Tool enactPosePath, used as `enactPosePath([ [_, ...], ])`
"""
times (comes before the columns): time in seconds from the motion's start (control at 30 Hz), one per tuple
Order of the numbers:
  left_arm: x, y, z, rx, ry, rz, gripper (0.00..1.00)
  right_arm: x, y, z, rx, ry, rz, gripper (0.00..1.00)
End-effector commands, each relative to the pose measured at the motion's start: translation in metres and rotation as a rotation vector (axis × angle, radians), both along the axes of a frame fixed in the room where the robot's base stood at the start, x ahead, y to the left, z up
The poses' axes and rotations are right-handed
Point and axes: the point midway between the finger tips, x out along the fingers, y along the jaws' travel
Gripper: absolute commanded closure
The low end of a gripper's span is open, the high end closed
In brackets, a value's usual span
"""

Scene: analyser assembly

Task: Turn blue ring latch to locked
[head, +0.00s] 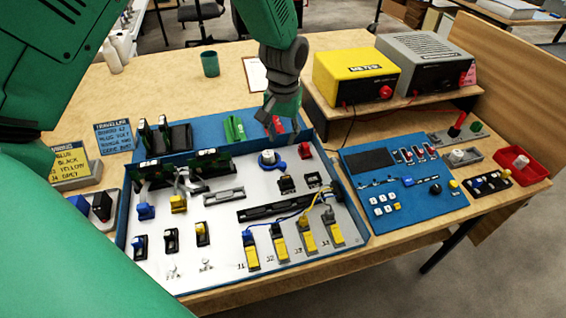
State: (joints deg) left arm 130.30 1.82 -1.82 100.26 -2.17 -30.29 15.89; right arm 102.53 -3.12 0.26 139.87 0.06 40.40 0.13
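The blue ring latch (270,167) sits on the white panel of the blue-rimmed board. It is a blue ring around the base of a white and grey round connector (268,157), with a blue tab out to its right. My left gripper (274,127) hangs from above, just behind and over the latch, apparently apart from it. Its fingers are small and dark against red parts behind, so their opening is unclear. My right gripper is not in view.
Green circuit boards (210,160) stand upright left of the latch. A red knob (305,150) is close on its right, and black sockets (287,183) lie in front. A blue panel (400,185) and a yellow box (354,74) are to the right.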

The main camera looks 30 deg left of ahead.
Motion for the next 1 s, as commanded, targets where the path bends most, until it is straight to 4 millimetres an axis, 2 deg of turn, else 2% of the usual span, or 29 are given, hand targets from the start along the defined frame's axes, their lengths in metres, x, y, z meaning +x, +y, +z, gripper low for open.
enactPosePath([
  [0.03,-0.001,-0.001,-0.014,0.001,0.004,0.000,0.73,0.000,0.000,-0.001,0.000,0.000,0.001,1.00],
  [0.2,-0.001,-0.003,-0.049,0.004,0.003,-0.001,0.73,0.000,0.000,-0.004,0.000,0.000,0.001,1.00],
  [0.43,-0.001,-0.004,-0.084,0.007,0.001,-0.003,0.73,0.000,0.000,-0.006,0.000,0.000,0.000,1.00],
  [0.63,0.000,-0.001,-0.098,0.002,0.000,-0.002,0.73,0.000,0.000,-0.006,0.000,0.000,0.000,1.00],
  [0.9,0.000,-0.001,-0.099,0.002,0.000,-0.002,0.73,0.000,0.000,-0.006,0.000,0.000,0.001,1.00],
  [0.97,0.000,-0.001,-0.098,0.003,-0.001,-0.002,0.95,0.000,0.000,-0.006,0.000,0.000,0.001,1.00],
  [1.0,0.000,-0.001,-0.098,0.003,-0.001,-0.002,1.00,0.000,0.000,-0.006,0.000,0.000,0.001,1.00],
])
